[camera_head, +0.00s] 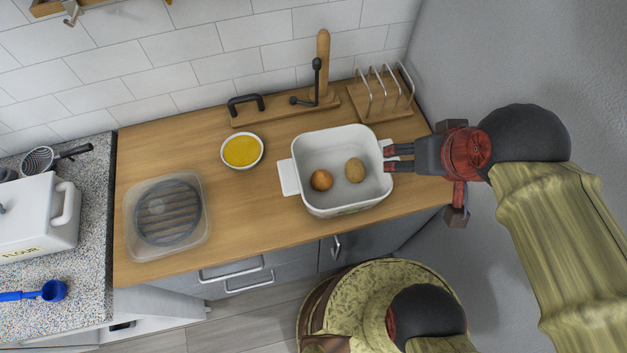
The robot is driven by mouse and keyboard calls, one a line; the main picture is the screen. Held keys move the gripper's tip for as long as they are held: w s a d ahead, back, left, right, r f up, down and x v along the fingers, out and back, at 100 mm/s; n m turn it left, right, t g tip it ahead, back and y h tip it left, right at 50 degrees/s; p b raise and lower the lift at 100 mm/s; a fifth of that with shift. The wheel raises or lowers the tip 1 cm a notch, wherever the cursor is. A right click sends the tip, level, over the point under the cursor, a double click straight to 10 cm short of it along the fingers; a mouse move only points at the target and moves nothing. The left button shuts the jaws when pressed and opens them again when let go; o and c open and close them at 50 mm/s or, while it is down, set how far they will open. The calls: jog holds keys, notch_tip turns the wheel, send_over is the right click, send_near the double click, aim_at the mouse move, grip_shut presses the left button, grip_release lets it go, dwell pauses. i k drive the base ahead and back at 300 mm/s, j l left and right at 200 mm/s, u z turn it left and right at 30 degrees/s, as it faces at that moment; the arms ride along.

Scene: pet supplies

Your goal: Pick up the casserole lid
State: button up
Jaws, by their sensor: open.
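A white rectangular casserole dish (316,203) with side tab handles stands on the wooden counter. Its inside is in plain view, with a brown onion (321,180) and a potato (355,170) in it. I cannot make out a separate casserole lid for certain. My gripper (388,157) comes in from the right, its two dark fingers spread apart and pointing left. The fingertips are at the dish's right end, by its handle. Whether they touch it cannot be told. Nothing shows held between them.
A yellow-filled bowl (242,151) and a translucent tub (132,226) with a round ribbed dark item stand left of the dish. Behind are a wooden stand (323,65) and a wire rack (383,95). A grey wall (460,50) lies close on the right. Bare counter (240,215) shows front left.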

aim_at(167, 214)
jog(key=u, duration=2.15)
